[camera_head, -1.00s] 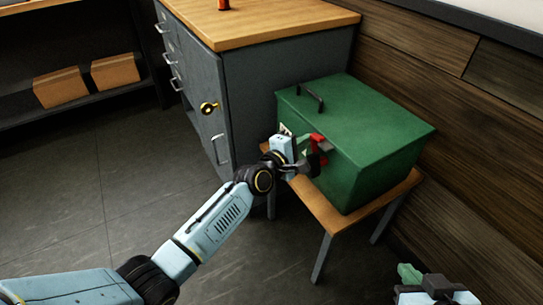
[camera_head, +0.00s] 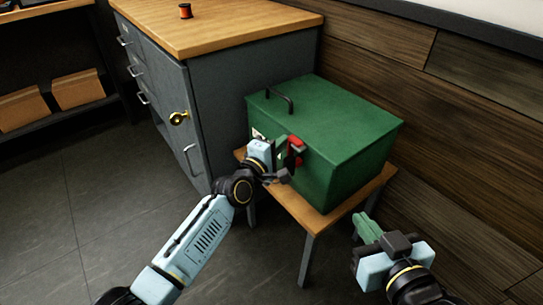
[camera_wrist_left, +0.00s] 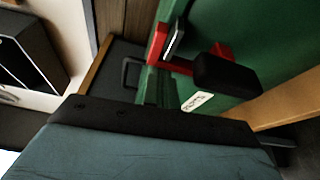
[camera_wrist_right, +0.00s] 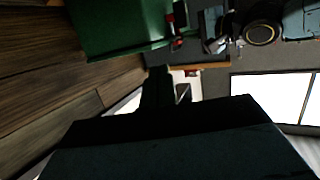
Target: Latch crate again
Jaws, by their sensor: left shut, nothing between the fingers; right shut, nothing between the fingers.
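The green crate (camera_head: 335,125) stands on a small wooden table, its lid lying down on it. A red latch (camera_head: 296,142) is on its front face; it also shows in the left wrist view (camera_wrist_left: 215,50), with a white label (camera_wrist_left: 197,101) near it. My left gripper (camera_head: 283,160) is shut and empty, right at the crate's front beside the latch; I cannot tell whether it touches it. Its fingers partly cover the latch area. My right gripper (camera_head: 367,230) is shut and empty, in front of the small table at the lower right, apart from the crate.
The small table (camera_head: 316,217) has a narrow bare edge before the crate. A grey cabinet (camera_head: 222,110) with a wooden top stands close at the left. A wooden wall (camera_head: 460,130) bounds the right. The floor (camera_head: 110,200) at left is open.

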